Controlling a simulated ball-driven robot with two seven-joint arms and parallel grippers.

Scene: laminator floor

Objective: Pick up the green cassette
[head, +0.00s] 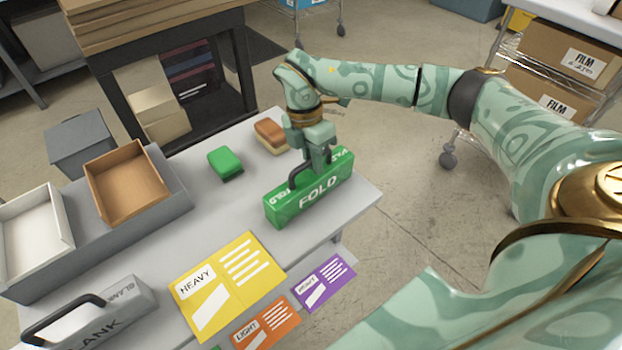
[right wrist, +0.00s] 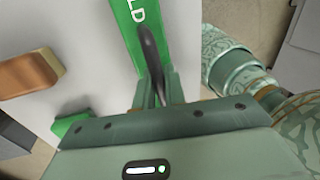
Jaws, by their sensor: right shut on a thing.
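The green cassette (head: 310,191) is a long box marked FOLD with a dark handle on top. It stands near the right edge of the grey table, and I cannot tell whether it is slightly lifted. My right gripper (head: 318,165) is above it, shut on its handle. In the right wrist view the fingers (right wrist: 158,95) close around the dark handle, with the green cassette (right wrist: 130,22) running up beyond them. My left gripper is not in view.
A green block (head: 225,163) and a brown block (head: 270,135) lie behind the cassette. Yellow (head: 228,283), orange (head: 264,322) and purple (head: 323,283) cards lie in front. A grey BLANK cassette (head: 100,318) and open trays (head: 127,182) are at left.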

